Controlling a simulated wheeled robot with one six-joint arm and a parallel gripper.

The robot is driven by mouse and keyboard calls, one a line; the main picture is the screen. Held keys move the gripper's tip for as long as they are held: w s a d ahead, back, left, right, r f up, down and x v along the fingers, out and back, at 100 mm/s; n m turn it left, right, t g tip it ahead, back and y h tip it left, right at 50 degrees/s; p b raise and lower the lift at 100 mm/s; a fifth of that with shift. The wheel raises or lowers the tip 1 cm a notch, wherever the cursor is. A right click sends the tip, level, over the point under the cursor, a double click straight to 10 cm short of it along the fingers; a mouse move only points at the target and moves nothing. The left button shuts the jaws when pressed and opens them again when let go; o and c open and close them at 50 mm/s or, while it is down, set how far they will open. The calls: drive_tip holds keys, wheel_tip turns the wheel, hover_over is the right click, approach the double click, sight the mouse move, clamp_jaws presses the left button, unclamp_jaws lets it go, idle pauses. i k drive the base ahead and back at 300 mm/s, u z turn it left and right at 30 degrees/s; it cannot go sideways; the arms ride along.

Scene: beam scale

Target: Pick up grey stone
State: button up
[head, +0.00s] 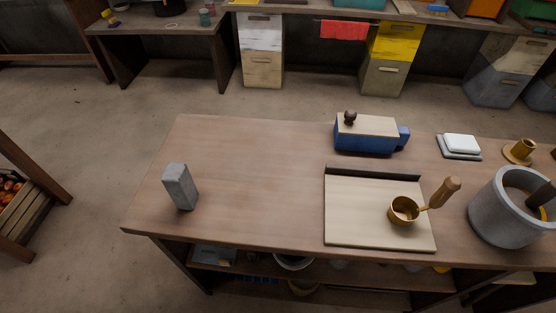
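The grey stone (181,187) is a rectangular block standing on end on the left part of the wooden table (245,190), near its front left corner. It looks upright, with nothing touching it. My gripper does not show in the head view.
Right of the stone are a pale board (355,215) with a brass pan (402,211), a blue box (365,140) with a wooden top, a white stacked block (461,145), a brass piece (518,151) and a large grey pot (506,213). The table around the stone is clear.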

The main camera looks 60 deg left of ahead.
sight(177, 180)
drive_tip(key=z, duration=0.85)
drive_tip(key=k, duration=1.9)
drive_tip(key=u, duration=0.95)
